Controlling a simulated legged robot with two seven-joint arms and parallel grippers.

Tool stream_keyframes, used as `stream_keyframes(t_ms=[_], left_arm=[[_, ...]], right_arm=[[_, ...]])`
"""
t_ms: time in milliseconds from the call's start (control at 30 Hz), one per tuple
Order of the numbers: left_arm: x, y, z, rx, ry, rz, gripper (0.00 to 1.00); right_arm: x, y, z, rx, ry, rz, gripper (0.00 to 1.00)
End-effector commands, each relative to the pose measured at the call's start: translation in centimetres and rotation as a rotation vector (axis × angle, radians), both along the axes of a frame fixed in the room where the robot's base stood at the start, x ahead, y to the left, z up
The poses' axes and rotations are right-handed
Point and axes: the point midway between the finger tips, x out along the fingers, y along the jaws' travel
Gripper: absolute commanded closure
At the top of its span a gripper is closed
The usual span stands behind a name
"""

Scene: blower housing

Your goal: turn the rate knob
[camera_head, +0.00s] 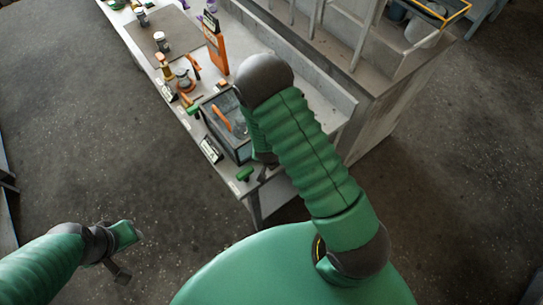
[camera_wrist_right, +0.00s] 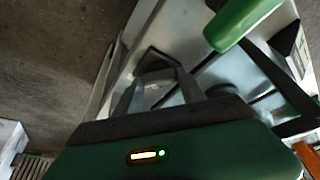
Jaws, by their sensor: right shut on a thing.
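My right arm reaches over the near end of the workbench in the head view, and its gripper (camera_head: 262,172) is at the bench edge, partly hidden by the arm. In the right wrist view this gripper (camera_wrist_right: 155,62) has its dark fingers closed together on a small part. That part sits where the rate knob would be, but it is mostly hidden between the fingertips. A green handle (camera_wrist_right: 243,20) on a dark stem lies just beyond the fingers, apart from them. My left gripper (camera_head: 122,258) hangs over the floor at lower left, away from the bench; its jaw opening is unclear.
A dark-framed box (camera_head: 228,125) with an orange item stands beside my right arm. A green knob (camera_head: 244,174) is at the bench's near corner. An orange panel (camera_head: 216,52), bottles and small parts stand farther along the bench (camera_head: 140,35).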

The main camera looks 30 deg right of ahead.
Motion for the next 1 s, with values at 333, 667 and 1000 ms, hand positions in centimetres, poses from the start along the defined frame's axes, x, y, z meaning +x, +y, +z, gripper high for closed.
stream_keyframes(t_ms=[333,667,1000], left_arm=[[0.0,0.0,0.16,0.0,0.0,0.0,0.64],[0.0,0.0,0.14,0.0,0.0,0.0,0.64],[0.0,0.0,0.12,0.0,0.0,0.0,0.64]], right_arm=[[0.49,-0.09,0.25,-0.003,-0.013,-0.053,0.93],[0.49,-0.11,0.23,-0.003,-0.013,-0.053,0.5],[0.18,-0.03,0.09,-0.001,-0.004,-0.052,0.31]])
